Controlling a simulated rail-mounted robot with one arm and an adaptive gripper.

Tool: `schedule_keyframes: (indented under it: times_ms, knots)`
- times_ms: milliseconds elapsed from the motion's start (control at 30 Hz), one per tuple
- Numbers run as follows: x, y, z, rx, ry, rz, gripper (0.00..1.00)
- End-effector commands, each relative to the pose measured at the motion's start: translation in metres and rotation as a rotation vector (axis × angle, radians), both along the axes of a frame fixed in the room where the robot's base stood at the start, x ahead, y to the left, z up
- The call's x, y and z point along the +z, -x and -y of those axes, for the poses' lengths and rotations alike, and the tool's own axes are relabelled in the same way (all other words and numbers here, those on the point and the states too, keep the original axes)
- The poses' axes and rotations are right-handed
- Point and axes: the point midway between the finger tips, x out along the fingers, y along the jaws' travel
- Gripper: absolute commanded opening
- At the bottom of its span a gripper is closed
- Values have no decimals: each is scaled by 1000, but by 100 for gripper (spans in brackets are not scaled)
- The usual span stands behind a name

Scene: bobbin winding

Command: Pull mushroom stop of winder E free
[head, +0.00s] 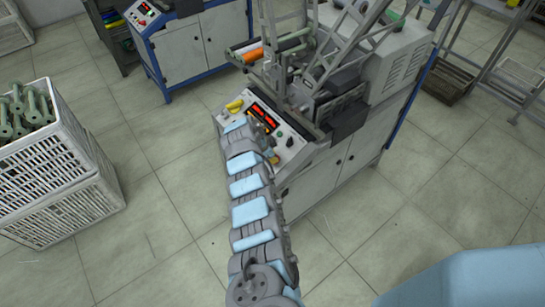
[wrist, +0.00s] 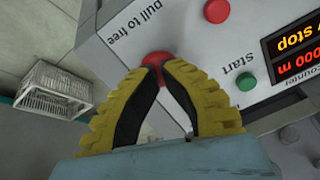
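The red mushroom stop (wrist: 156,60) sits at the corner of the winder's control panel (wrist: 130,22), by the printed words "pull to free". In the wrist view my gripper (wrist: 160,70) has its two yellow, black-lined fingers converging at the stop. The fingertips are closed in around it and appear to hold it, with part of the red head showing past them. In the head view my gripper (head: 234,106) is at the left end of the panel on the winder (head: 325,135). The stop is hidden there.
Beside the stop are another red button (wrist: 217,11), a green start button (wrist: 246,81) and a lit display (wrist: 295,50) partly reading "stop". White crates (head: 60,200), holding green bobbins (head: 25,110), stand at left. Another machine (head: 195,45) is behind. Open floor lies between.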

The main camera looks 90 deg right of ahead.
Motion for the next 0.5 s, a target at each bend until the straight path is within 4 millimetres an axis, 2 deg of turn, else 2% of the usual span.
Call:
schedule_keyframes:
  times_ms: [33,200,233,500]
  knots:
    - [0,0,0,0,0,0,20]
    - [0,0,0,0,0,0,68]
    - [0,0,0,0,0,0,74]
    - [0,0,0,0,0,0,74]
